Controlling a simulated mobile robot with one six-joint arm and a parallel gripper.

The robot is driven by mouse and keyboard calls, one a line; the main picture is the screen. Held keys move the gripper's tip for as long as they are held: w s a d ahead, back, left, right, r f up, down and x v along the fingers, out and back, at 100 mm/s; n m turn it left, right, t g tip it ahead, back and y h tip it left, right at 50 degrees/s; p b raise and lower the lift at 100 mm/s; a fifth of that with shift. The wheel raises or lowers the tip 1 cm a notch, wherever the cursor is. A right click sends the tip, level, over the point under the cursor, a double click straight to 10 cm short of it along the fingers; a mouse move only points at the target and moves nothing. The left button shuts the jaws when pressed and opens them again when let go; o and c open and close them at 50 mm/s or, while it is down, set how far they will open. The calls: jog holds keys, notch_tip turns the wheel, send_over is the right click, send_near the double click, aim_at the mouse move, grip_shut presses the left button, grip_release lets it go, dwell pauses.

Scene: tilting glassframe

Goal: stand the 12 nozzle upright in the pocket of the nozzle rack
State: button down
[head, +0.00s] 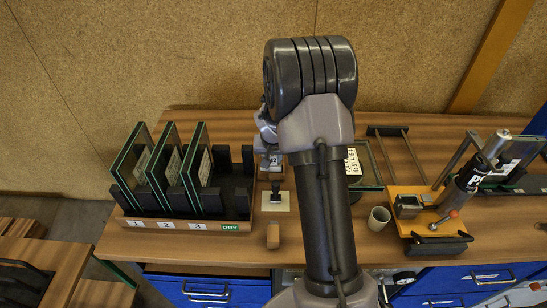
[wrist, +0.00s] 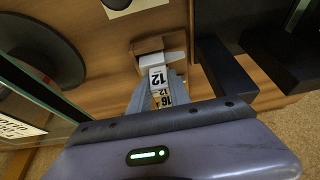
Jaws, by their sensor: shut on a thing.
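My gripper (wrist: 160,82) points downward over the table, shut on a pale nozzle. The nozzle (wrist: 158,77) has a white "12" label, also visible in the head view (head: 275,160). A second label reading "16" shows close behind it, between the fingers; I cannot tell what carries it. Just beyond the fingertips in the wrist view is a small brown block (wrist: 147,46) with a lighter face, perhaps the nozzle rack. Its pocket is hidden, and I cannot tell whether the nozzle touches it. The nozzle's lower end is hidden too.
A black slotted rack with glass panes (head: 165,170) stands at left. A white square (head: 276,203) bearing a small dark piece and a wooden block (head: 273,236) lie toward me. A grey cup (head: 379,218) and an orange-based fixture (head: 425,215) are at right.

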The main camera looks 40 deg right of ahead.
jog(key=shift+f+b, duration=0.5)
jog(key=shift+f, duration=0.05)
jog(key=c, duration=1.1)
grip_release()
jog(key=shift+c, duration=0.2)
jog(key=shift+r, duration=0.15)
jog(key=p+v, duration=0.4)
jog(key=v, duration=1.3)
jog(key=shift+p, duration=0.3)
jog(key=shift+s+a, duration=0.1)
